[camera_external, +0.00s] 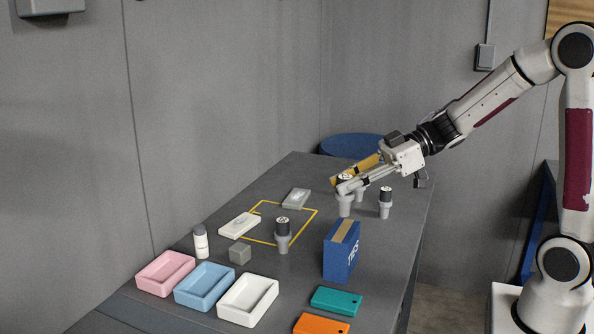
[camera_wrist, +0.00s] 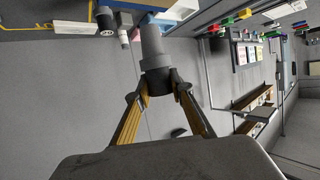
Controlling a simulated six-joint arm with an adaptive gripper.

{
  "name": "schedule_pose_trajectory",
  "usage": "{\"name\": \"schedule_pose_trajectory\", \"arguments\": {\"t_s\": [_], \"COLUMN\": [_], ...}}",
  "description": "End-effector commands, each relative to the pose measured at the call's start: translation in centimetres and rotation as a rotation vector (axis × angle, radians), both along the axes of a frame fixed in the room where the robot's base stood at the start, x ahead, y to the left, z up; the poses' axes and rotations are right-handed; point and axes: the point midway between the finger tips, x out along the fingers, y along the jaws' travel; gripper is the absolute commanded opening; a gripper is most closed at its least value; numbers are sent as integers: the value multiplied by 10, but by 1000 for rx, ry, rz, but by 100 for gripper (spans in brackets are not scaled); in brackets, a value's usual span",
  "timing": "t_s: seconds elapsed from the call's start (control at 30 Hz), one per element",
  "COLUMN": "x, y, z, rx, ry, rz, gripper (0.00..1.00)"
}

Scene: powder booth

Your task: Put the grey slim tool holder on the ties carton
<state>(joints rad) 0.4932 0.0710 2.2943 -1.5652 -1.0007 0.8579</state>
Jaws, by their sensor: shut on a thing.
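The ties carton (camera_external: 341,253) is a blue upright box with a tan strip on its top and TIES lettering on its side. My gripper (camera_external: 346,187) is shut on a grey tool holder (camera_external: 345,204), just behind the carton. In the wrist view, my gripper (camera_wrist: 158,88) closes its yellow fingers on this grey stepped holder (camera_wrist: 152,45), which points away from the palm. I cannot tell whether the holder's lower end is clear of the table. Other grey holders with black tops stand in front (camera_external: 283,237), to the right (camera_external: 386,204) and partly hidden behind my fingers (camera_external: 360,193).
Pink (camera_external: 150,284), blue (camera_external: 190,302) and white (camera_external: 232,314) trays sit at the front left. A grey cube (camera_external: 240,253) and white bottle (camera_external: 201,242) stand near them. Teal (camera_external: 336,301) and orange (camera_external: 321,324) flat pieces lie in front of the carton.

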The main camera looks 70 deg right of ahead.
Motion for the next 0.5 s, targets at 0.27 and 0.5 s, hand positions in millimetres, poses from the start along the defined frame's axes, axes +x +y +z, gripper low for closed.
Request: {"name": "schedule_pose_trajectory", "arguments": {"t_s": [0.27,0.5], "x": [0,0], "y": [0,0], "z": [-2,-24], "rx": [1,3], "ry": [0,1], "rz": [0,0], "gripper": [0,0]}}
